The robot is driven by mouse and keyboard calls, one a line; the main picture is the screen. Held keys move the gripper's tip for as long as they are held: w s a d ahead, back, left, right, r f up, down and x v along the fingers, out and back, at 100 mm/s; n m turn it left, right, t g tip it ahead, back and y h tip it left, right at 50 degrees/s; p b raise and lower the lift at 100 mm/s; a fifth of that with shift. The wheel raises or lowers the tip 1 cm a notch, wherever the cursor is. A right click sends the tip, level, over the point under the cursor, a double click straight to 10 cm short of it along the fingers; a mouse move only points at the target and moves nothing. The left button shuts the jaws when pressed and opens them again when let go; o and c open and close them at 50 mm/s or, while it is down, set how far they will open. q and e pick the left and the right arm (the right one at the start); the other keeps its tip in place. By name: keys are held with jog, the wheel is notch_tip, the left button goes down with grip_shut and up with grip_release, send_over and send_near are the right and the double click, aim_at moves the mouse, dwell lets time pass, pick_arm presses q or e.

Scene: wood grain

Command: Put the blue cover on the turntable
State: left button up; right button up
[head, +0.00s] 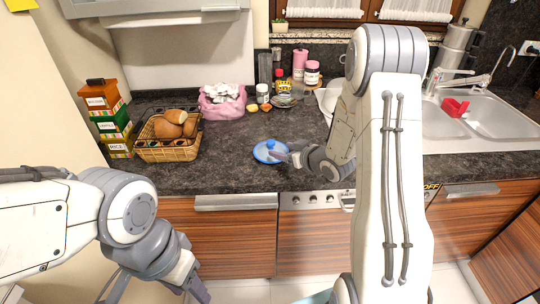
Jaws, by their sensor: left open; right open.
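The blue cover (265,153), round with a raised blue knob, lies on the dark countertop near its front edge, in the middle of the head view. My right gripper (285,153) is open at the right side of the cover, low over the counter. Whether its fingers touch the cover or knob, I cannot tell. I cannot clearly identify the turntable; a small dark round dish (285,102) with items on it stands farther back. My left gripper (155,291) is open and empty, low in front of the cabinets, away from the counter.
A wicker basket of bread (165,150), stacked boxes (107,118) and a pink bag (222,104) stand at the left. Jars (312,74) stand at the back. The sink (485,125) is right. Counter left of the cover is clear.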

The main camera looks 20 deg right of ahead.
aim_at(273, 143)
jog(key=shift+w+d+f, duration=0.1)
jog(key=shift+d+f, duration=0.15)
jog(key=shift+d, duration=0.15)
jog(key=shift+t, duration=0.3)
jog(key=p+x, duration=0.1)
jog(key=x, duration=0.4)
jog(key=shift+r, duration=0.1)
jog(key=p+x, duration=0.2)
jog(key=x, duration=0.2)
jog(key=shift+w+d+r, duration=0.1)
jog(key=shift+w+d, duration=0.05)
jog(key=shift+d, duration=0.05)
jog(key=shift+w+a+f, duration=0.1)
jog(key=shift+w+f, duration=0.15)
jog(key=shift+w, duration=0.25)
grip_shut()
